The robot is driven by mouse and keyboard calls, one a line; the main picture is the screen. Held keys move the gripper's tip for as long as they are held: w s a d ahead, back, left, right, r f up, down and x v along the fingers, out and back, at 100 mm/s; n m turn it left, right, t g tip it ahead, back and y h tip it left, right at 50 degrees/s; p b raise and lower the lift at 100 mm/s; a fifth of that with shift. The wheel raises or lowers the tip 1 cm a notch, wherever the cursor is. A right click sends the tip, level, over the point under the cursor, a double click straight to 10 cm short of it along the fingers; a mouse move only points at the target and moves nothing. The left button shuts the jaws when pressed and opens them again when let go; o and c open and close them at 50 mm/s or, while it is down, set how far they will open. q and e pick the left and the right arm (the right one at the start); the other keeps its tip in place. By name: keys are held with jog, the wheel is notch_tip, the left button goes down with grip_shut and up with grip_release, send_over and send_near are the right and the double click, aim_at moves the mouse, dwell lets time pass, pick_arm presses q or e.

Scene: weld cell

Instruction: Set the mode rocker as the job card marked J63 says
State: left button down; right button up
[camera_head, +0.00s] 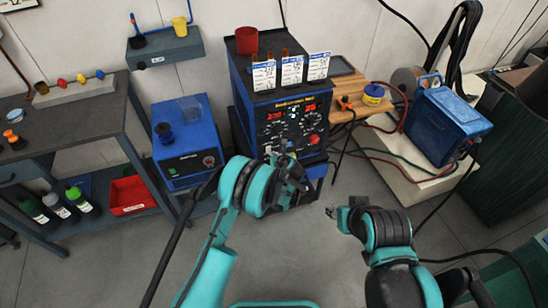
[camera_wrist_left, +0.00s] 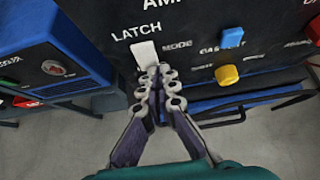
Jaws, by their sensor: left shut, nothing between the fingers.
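The blue and black welding machine (camera_head: 240,95) stands at the centre with a lit red display. Three white job cards, left (camera_head: 264,76), middle (camera_head: 292,71) and right (camera_head: 318,66), stand at its top front; their print is too small to read surely. The white mode rocker (camera_wrist_left: 145,52) shows in the left wrist view, with LATCH above it and MODE to its right. My left gripper (camera_wrist_left: 155,78) is shut and empty, its tips at the rocker's lower edge; contact is unclear. In the head view my left gripper (camera_head: 291,172) hides the rocker. My right gripper (camera_head: 334,212) is off to the right, its fingers unclear.
A blue switch (camera_wrist_left: 232,38) and a yellow one (camera_wrist_left: 227,75) sit right of the rocker. A blue box unit (camera_head: 185,140) stands left of the welder. A wooden shelf (camera_head: 350,90) and cables are at right. Grey floor is clear in front.

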pick_arm(q)
jog(key=shift+w+a+f, duration=0.1)
jog(key=shift+w+f, duration=0.1)
jog(key=shift+w, duration=0.1)
jog(key=shift+r, duration=0.2)
jog(key=shift+r+p, duration=0.3)
jog(key=shift+r, duration=0.45)
pick_arm(e)
jog(key=shift+r, duration=0.25)
